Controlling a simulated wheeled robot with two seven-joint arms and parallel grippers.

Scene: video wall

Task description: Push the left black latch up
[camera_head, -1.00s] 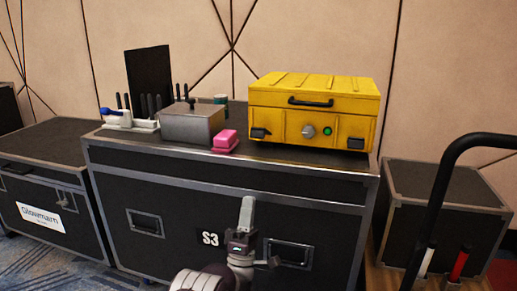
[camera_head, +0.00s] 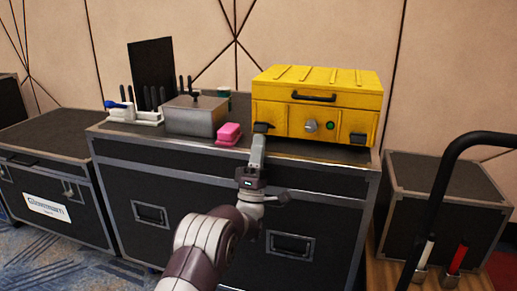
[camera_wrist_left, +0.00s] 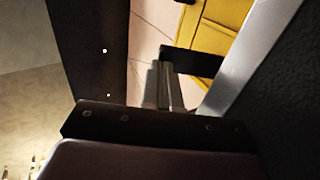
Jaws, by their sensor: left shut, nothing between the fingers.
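A yellow case (camera_head: 285,118) with a black top handle stands on a dark equipment case (camera_head: 340,182). Its left black latch (camera_head: 263,128) is at the front lower left. Its right black latch (camera_head: 358,138) is at the lower right. My left gripper (camera_head: 258,142) is shut and empty, pointing up, its tips just below the left latch. The wrist view shows the fingers (camera_wrist_left: 160,70) close to the black latch (camera_wrist_left: 192,63) on the yellow case (camera_wrist_left: 236,22). I cannot tell whether they touch. My right gripper is not in view.
A pink block (camera_head: 229,134), a grey metal box (camera_head: 196,115) and a white holder (camera_head: 134,115) with dark-handled tools stand left of the yellow case. A black bent rail (camera_head: 437,187) stands at the right.

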